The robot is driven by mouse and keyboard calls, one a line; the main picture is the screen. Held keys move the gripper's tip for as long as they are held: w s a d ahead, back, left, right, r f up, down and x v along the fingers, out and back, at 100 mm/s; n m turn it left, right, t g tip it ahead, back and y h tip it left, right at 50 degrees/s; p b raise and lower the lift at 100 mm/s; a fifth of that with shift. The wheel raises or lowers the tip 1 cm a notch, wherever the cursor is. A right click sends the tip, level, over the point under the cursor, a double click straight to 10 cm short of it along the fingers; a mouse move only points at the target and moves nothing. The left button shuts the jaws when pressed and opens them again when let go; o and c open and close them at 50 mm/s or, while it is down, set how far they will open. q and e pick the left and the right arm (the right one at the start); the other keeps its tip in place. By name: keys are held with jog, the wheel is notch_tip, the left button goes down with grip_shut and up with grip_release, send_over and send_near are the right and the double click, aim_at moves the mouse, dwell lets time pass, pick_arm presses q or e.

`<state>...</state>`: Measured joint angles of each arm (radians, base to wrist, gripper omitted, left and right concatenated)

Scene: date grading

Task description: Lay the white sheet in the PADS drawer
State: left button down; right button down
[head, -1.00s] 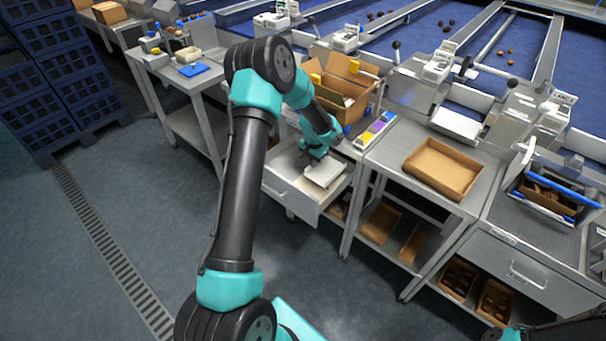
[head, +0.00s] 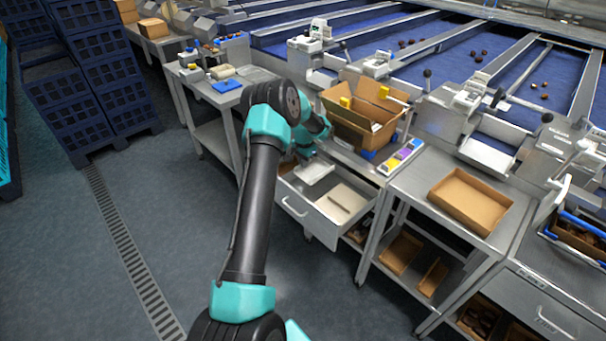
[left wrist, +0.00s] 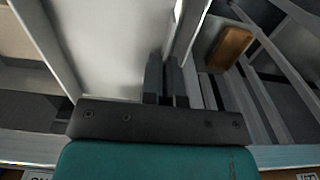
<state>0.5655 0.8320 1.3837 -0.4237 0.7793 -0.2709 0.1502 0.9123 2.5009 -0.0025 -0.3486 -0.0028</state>
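The open drawer (head: 306,214) juts from the steel bench in the middle of the head view; no PADS label is readable. A small dark strip lies on its pale floor. The white sheet (head: 314,171) is at the drawer's back left, under my left gripper (head: 307,157). The gripper's fingertips are mostly hidden there by my own arm. In the left wrist view the fingers (left wrist: 165,82) are close together beside a large pale surface, and appear shut on the sheet's edge. Whether the sheet touches the drawer floor cannot be told. My right gripper is out of view.
An open cardboard box (head: 352,128) and a colored label strip (head: 401,156) stand on the bench behind the drawer. A shallow cardboard tray (head: 470,200) is on the table to the right. The floor in front is clear.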

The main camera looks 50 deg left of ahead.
pick_arm(q)
jog(key=shift+a+f, duration=0.15)
jog(key=shift+f, duration=0.75)
jog(key=shift+a+f, duration=0.1)
jog(key=shift+f, duration=0.75)
jog(key=shift+f, duration=1.75)
jog(key=shift+f, duration=0.1)
jog(key=c, duration=1.8)
grip_release()
jog(key=shift+o, duration=0.8)
notch_tip(320, 180, up, 12)
